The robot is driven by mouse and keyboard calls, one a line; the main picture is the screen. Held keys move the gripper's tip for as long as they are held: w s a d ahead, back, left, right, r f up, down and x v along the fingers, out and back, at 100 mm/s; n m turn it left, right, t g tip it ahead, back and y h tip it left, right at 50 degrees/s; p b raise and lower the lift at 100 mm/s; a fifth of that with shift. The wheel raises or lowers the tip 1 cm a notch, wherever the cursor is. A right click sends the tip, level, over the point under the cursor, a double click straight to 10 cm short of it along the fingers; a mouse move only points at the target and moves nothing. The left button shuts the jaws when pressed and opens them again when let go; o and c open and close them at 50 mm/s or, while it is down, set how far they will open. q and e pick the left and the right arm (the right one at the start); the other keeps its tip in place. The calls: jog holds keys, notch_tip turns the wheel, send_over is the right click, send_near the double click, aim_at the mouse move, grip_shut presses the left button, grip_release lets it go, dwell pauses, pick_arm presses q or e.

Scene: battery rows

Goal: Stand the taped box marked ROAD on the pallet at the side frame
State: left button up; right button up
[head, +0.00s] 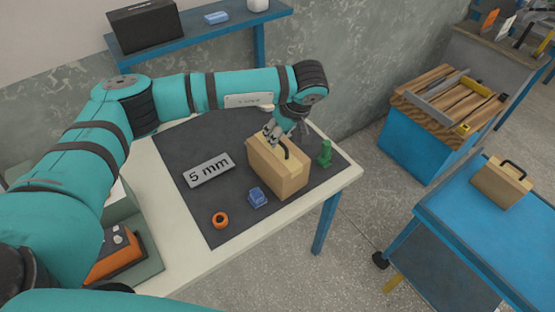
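A tan box (279,174) with a black handle stands on the dark mat (195,150) of the near table. A second tan box (501,184) with a black handle stands on the blue cart at right. No ROAD marking is legible on either. My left gripper (272,132) is over the back left top edge of the first box, beside its handle. Its fingers are small and partly hidden, so I cannot tell whether they grip. A blue stand with wooden slats (433,78) on top may be the pallet. My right gripper is out of view.
A "5 mm" plate (209,170), an orange ring (220,220), a blue block (257,197) and a green piece (325,153) lie around the first box. Grey and yellow tools lie on the slats. The blue cart (465,215) has bare room. Floor separates table and cart.

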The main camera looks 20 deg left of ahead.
aim_at(277, 158)
pick_arm(q)
jog(key=p+x, duration=0.1)
jog(key=x, duration=0.2)
jog(key=shift+w+d+f+p, duration=0.1)
jog(key=shift+f+p, duration=0.25)
jog(key=shift+w+f, duration=0.1)
jog(key=shift+f, duration=0.3)
jog(key=shift+c, duration=0.2)
grip_shut()
